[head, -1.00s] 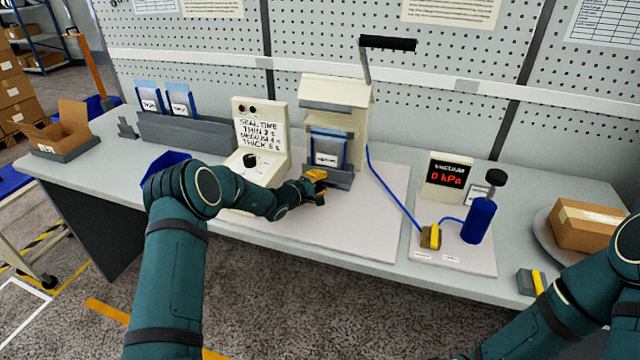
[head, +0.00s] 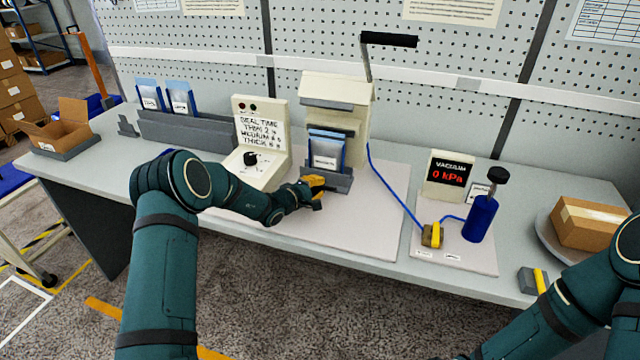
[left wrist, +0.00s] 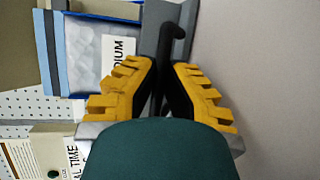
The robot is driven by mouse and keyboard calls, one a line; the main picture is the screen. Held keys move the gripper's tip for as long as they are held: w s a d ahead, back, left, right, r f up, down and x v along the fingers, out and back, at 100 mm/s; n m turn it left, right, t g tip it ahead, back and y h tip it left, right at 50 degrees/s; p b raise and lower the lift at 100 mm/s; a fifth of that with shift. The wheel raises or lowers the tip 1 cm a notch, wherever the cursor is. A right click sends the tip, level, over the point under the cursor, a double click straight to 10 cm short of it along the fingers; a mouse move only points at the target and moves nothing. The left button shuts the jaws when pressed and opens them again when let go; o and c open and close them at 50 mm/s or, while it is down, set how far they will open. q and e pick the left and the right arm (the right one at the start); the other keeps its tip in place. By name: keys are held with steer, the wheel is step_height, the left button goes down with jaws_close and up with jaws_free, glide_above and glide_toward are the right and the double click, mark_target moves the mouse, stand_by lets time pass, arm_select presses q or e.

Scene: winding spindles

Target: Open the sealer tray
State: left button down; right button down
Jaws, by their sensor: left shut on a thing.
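The sealer (head: 338,92) is a cream machine with a black-gripped lever (head: 388,41) standing up at its top. Its grey tray (head: 342,184) sits at the front and holds a blue-edged pouch (head: 326,152) upright. In the left wrist view the pouch (left wrist: 104,52) has a label ending in "DIUM". My left gripper (head: 314,186) is at the tray's front left. In the left wrist view its yellow-padded fingers (left wrist: 163,85) are shut around the tray's dark hooked handle (left wrist: 176,32). The right gripper is out of view; only my right arm shows at lower right.
A cream dial box (head: 262,140) stands left of the sealer. A vacuum display (head: 447,174), blue pump (head: 480,218) and yellow valve (head: 431,235) stand right, joined by a blue hose. A carton (head: 590,225) lies at far right.

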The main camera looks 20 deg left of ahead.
arm_select(q)
steer(key=s+b, duration=0.1)
steer(key=s, duration=0.6)
steer(key=s+b, duration=0.2)
steer(key=s, duration=0.4)
steer(key=shift+s+a, duration=0.2)
steer(key=shift+s, duration=0.15)
steer(key=c, duration=1.3)
jaws_free()
steer(key=v, duration=1.2)
